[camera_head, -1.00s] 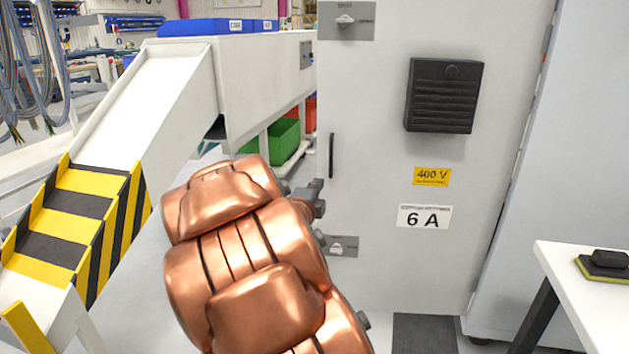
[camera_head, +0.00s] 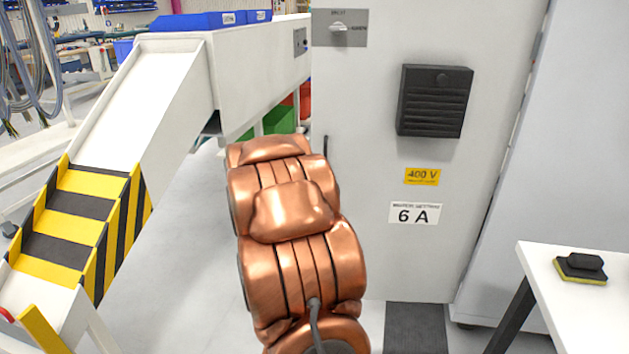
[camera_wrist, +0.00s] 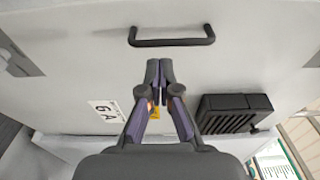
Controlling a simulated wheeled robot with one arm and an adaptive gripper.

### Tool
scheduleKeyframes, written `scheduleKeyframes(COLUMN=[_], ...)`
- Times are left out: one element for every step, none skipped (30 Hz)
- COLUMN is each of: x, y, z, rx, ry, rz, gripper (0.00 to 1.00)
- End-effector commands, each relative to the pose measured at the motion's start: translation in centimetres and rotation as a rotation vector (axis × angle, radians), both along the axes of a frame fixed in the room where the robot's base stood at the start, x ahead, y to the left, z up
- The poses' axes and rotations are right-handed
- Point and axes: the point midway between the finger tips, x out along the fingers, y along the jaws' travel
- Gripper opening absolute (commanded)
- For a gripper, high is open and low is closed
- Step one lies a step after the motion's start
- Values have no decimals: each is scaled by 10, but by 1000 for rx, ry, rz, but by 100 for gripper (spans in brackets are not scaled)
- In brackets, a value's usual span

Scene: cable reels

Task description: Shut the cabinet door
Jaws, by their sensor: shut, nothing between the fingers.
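The light grey cabinet door (camera_head: 360,110) stands upright in the head view, with a black vent (camera_head: 435,101), a yellow 400 V label (camera_head: 422,176) and a white 6 A label (camera_head: 415,213). Its dark handle (camera_head: 326,146) is near the left edge, partly hidden by my arm. In the wrist view, the door (camera_wrist: 75,60) fills much of the picture, and the black bar handle (camera_wrist: 172,42) lies just beyond the fingertips. My gripper (camera_wrist: 160,68) is shut and empty, with a visible gap to the handle in the picture. My arm hides the gripper in the head view.
A white table (camera_head: 585,300) with a black and yellow pad (camera_head: 580,268) stands at the right. A white chute (camera_head: 140,100) with a striped yellow and black end (camera_head: 75,225) is at the left. Grey floor shows between chute and arm.

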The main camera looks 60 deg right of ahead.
Motion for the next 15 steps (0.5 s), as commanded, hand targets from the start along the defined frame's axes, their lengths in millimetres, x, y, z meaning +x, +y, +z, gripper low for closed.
scheduleKeyframes(x=[1, 2, 3, 4, 5, 6, 7, 8, 10, 11, 11, 12, 13, 14, 14], y=[-5, -8, -12, -15, -18, -23, -26, -29, -33, -35, -38, -41, -44, -46, -48], z=[-2, -2, -3, -3, -2, -1, 0, 0, 0, -1, -1, -2, -2, -2, -1], rx=[0, 2, 3, 3, 1, -2, -2, -2, -1, 0, 0, 1, 2, 2, 1], ry=[2, 3, 3, 3, 2, 2, 0, -1, 0, 1, 2, 3, 2, 2, 1], rz=[-2, -2, -1, -1, -1, -1, -1, -1, 0, 0, 0, 0, 0, 0, 0], gripper=[0, 0, 0, 0, 0, 0, 0, 0, 0, 0, 0, 0, 0, 0, 0])
